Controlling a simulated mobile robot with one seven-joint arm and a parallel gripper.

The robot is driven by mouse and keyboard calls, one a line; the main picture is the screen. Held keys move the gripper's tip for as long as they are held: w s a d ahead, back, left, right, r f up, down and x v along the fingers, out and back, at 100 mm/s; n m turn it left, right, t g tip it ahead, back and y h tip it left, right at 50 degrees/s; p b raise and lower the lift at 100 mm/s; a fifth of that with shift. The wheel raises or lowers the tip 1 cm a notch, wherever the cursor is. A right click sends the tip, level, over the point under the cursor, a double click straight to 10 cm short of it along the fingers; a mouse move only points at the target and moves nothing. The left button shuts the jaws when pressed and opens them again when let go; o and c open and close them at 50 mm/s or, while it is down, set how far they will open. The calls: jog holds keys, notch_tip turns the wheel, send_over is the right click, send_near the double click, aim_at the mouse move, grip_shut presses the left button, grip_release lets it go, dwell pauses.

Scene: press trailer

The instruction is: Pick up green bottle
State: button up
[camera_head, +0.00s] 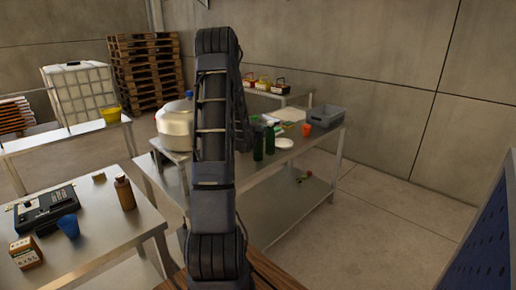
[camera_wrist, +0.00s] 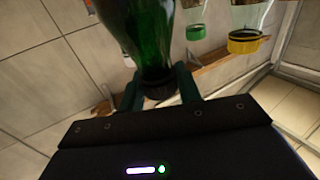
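A green glass bottle (camera_wrist: 145,35) fills the upper middle of the wrist view, with its dark capped end towards my gripper (camera_wrist: 160,87). The two fingers close on either side of that end, and nothing else is between them. The far end of the bottle is cut off by the picture edge. In the head view, my arm stands in the middle and hides my gripper. Two dark green bottles, one nearer (camera_head: 258,143) and one just behind (camera_head: 270,139), stand upright on the metal table (camera_head: 255,180) right of my arm.
A white plate (camera_head: 284,143), an orange cup (camera_head: 307,130) and a grey bin (camera_head: 325,116) share that table. A pale round vessel (camera_head: 174,128) is left of my arm. A brown bottle (camera_head: 125,193) stands on the front-left table. A yellow-rimmed container (camera_wrist: 243,42) shows beyond my gripper.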

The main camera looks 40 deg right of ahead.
grip_shut()
jog(key=shift+r, duration=0.1)
